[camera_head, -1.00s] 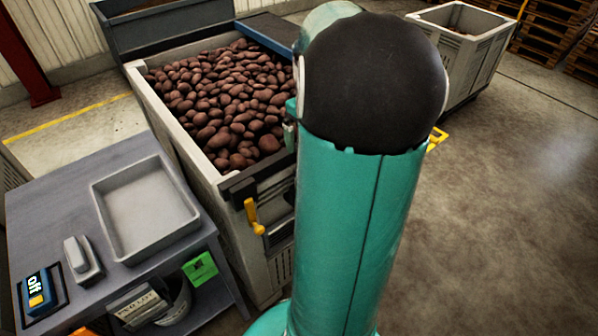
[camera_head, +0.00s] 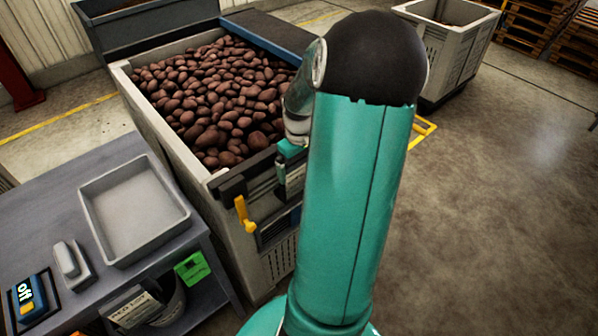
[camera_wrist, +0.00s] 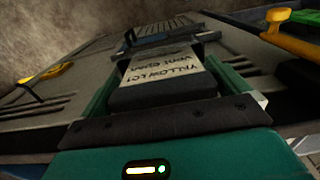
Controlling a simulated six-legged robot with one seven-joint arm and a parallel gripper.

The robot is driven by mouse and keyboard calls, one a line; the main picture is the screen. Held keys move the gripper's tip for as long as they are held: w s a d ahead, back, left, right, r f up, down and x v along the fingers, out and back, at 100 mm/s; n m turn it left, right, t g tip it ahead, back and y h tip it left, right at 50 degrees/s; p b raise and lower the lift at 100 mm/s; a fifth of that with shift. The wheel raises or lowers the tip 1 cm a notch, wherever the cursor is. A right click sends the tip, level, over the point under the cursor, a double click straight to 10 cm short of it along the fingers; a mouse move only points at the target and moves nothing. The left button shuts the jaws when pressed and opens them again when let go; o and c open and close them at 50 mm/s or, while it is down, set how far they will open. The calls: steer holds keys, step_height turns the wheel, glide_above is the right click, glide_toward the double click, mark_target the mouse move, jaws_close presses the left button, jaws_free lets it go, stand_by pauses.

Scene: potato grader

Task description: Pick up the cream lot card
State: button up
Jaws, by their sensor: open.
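The cream lot card (camera_wrist: 165,66) shows in the wrist view with dark handwriting upside down on it. It sits at a dark holder on the grey bin's front. My gripper (camera_wrist: 170,82) is open, with its green fingers at the left and right of the card. A dark block lies between the fingers and hides the card's near end. I cannot tell whether the fingers touch it. In the head view my gripper (camera_head: 284,172) is at the bin's front right corner, partly behind my teal arm, and the card is not clear there.
The bin (camera_head: 165,150) is full of potatoes, with a yellow handle (camera_head: 243,214) on its front. Open floor lies to the right.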

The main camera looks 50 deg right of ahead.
steer(key=shift+f, duration=0.25)
steer(key=c, duration=0.6)
steer(key=shift+c, duration=0.2)
